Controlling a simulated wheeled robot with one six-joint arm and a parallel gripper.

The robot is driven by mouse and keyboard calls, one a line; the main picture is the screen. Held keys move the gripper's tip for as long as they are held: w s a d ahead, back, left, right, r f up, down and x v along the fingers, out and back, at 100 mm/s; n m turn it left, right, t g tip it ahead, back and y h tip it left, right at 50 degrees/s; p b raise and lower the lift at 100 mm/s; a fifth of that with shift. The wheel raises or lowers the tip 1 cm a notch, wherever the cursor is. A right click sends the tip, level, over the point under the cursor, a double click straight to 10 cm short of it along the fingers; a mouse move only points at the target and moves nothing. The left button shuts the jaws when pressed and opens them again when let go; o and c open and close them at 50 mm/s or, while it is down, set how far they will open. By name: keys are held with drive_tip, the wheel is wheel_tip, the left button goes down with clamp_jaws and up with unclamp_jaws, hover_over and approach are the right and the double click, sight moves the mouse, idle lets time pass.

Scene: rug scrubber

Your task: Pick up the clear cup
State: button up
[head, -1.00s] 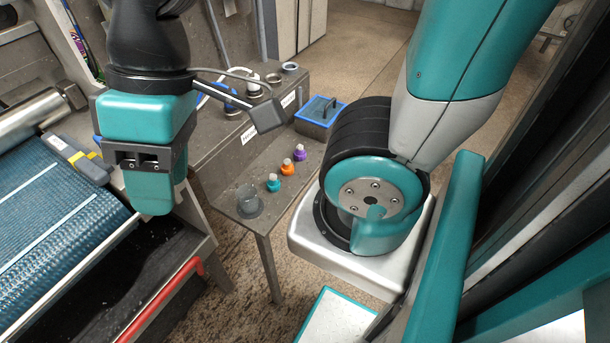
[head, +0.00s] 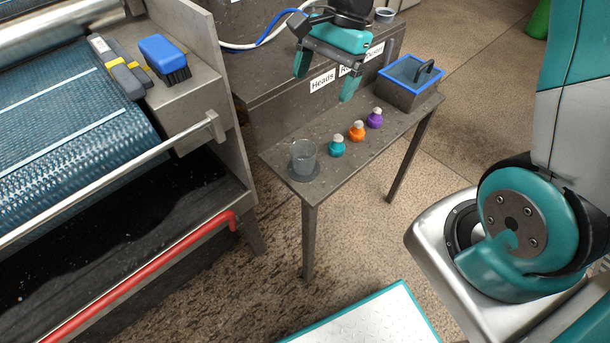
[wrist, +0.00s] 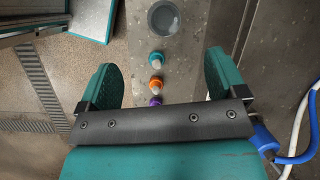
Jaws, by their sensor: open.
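The clear cup (head: 303,158) stands upright on a dark round coaster (head: 303,174) at the near left corner of a narrow grey table. In the wrist view the cup (wrist: 163,17) shows from above near the top edge, beyond the fingertips. My gripper (head: 325,77) is above the far side of the table, behind and to the right of the cup, apart from it. Its two teal fingers are spread with nothing held between them. In the wrist view my gripper (wrist: 160,72) spans the line of small bottles below.
Teal (head: 337,148), orange (head: 357,131) and purple (head: 374,118) bottles line the table (head: 330,185) right of the cup. A blue-rimmed box (head: 407,85) stands at its far end. A labelled grey cabinet (head: 275,100) backs it. The scrubber machine (head: 70,120) is at left.

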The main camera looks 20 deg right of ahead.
wheel_tip(320, 180, down, 4)
drive_tip(key=w+d+m, duration=0.2)
drive_tip(key=b, duration=0.3)
approach(296, 173)
drive_tip(key=shift+w+d+f+m, duration=0.1)
drive_tip(key=shift+d+f+m, duration=0.1)
drive_tip(key=shift+f+m, duration=0.1)
drive_tip(key=b+x, duration=0.1)
drive_tip(key=x, duration=0.4)
drive_tip(key=shift+a+f, duration=0.25)
drive_tip(key=c, duration=1)
